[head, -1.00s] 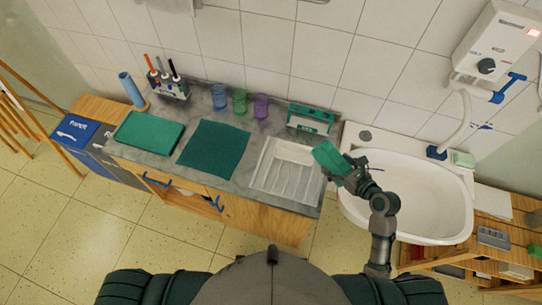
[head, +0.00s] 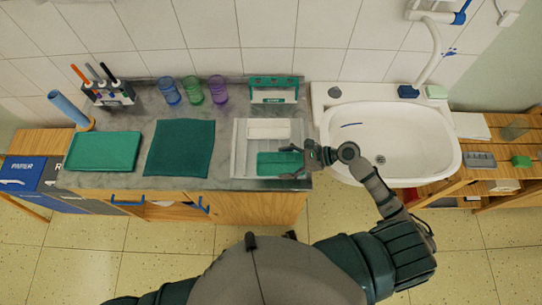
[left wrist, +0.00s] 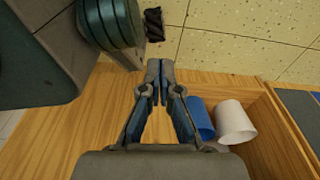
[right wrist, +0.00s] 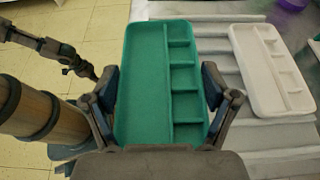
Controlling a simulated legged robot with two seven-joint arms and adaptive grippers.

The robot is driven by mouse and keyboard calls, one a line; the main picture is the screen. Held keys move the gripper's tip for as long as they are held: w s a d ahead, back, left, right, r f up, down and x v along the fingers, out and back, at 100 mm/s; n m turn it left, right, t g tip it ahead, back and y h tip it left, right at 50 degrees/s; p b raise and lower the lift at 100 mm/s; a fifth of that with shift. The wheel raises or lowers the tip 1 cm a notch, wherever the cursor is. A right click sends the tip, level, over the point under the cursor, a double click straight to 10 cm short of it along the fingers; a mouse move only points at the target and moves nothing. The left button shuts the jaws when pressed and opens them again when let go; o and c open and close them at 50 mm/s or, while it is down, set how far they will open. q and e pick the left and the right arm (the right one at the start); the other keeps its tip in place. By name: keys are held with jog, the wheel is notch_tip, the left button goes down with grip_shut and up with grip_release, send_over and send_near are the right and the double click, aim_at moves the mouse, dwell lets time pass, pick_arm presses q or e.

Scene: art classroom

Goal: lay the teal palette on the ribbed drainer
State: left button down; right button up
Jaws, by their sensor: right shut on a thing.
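The teal palette (head: 275,166) is a flat rectangular tray with one long well and several small ones. My right gripper (head: 298,156) is shut on it, and in the right wrist view the fingers hold the palette (right wrist: 143,85) by its two long sides. It lies roughly level over the front right part of the white ribbed drainer (head: 242,150). I cannot tell whether it touches the ribs. A white palette (head: 268,129) lies on the drainer behind it, also seen in the right wrist view (right wrist: 262,70). My left gripper (left wrist: 160,82) is shut and empty.
The sink (head: 400,140) is right of the drainer. A dark green cloth (head: 180,148) and a green board (head: 104,151) lie to the left. Several cups stand behind, near a teal-and-white holder (head: 274,90). In the left wrist view, blue (left wrist: 200,120) and white (left wrist: 236,122) cylinders lie in a wooden compartment.

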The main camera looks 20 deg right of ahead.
aim_at(270, 158)
jog(key=w+a, duration=0.2)
jog(key=w, duration=0.1)
jog(key=w+a, duration=0.1)
jog(key=shift+w+a+f, duration=0.2)
jog(key=shift+a+f, duration=0.05)
jog(key=shift+a, duration=0.1)
jog(key=shift+w+f, duration=0.1)
jog(key=shift+w, duration=0.05)
jog(key=f, duration=0.2)
jog(key=d+f+b, duration=0.1)
jog(key=shift+d+f, duration=0.15)
jog(key=shift+f, duration=0.2)
jog(key=o, duration=0.8)
jog(key=shift+a+r, duration=0.1)
jog(key=shift+a, duration=0.2)
jog(key=shift+c, duration=0.2)
pick_arm(q)
jog(key=w, duration=0.1)
jog(key=w+r, duration=0.1)
jog(key=w, duration=0.1)
jog(key=shift+d+r, duration=0.25)
jog(key=shift+r, duration=0.1)
pick_arm(e)
jog(key=shift+o, duration=1)
jog(key=shift+a, duration=0.3)
